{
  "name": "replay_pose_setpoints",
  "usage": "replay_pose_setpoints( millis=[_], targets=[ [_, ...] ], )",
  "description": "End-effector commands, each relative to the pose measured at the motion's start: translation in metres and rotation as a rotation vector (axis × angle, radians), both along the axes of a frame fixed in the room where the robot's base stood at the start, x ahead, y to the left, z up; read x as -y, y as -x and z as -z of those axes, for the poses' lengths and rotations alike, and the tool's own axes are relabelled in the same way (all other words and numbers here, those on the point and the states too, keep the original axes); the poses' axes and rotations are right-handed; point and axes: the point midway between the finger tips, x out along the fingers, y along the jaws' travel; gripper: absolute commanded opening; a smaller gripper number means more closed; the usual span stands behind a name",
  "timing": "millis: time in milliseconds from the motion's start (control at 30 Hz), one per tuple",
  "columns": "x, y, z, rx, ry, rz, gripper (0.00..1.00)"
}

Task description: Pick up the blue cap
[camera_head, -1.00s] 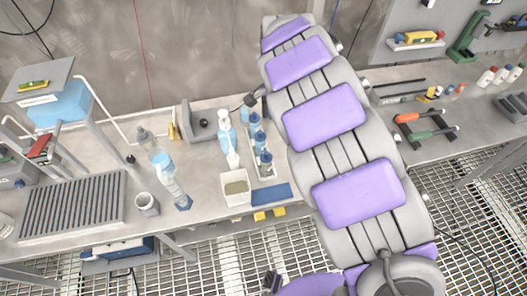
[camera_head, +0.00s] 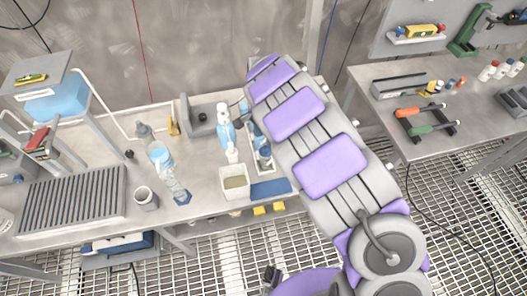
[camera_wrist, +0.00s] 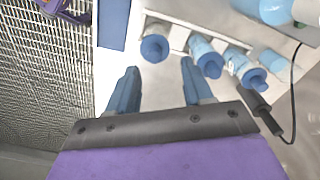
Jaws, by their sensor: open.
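Several bottles with round blue caps stand in a row in a white rack. In the wrist view, one blue cap (camera_wrist: 154,48) is just beyond the gap between my fingers, a second blue cap (camera_wrist: 211,68) is beyond the right finger, and a third blue cap (camera_wrist: 256,78) is further right. My gripper (camera_wrist: 158,76) is open and empty, its two blue-grey fingers apart. In the head view, a capped bottle (camera_head: 263,153) shows beside my arm, which hides part of the row and my gripper.
A white square container (camera_head: 234,190) and a blue flat pad (camera_head: 270,189) are at the bench's front. White-and-blue bottles (camera_head: 226,128) and a clear bottle (camera_head: 165,165) stand to the left. A cable (camera_wrist: 293,100) hangs at right in the wrist view.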

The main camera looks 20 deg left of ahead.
Motion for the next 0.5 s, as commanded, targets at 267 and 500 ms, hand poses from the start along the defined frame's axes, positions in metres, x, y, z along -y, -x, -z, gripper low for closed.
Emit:
replay_pose_setpoints(
  millis=[267,500],
  targets=[
    [-0.001,0.002,0.020,0.003,0.003,-0.001,0.51],
    [-0.002,0.005,0.055,0.001,0.005,-0.001,0.51]
  ],
)
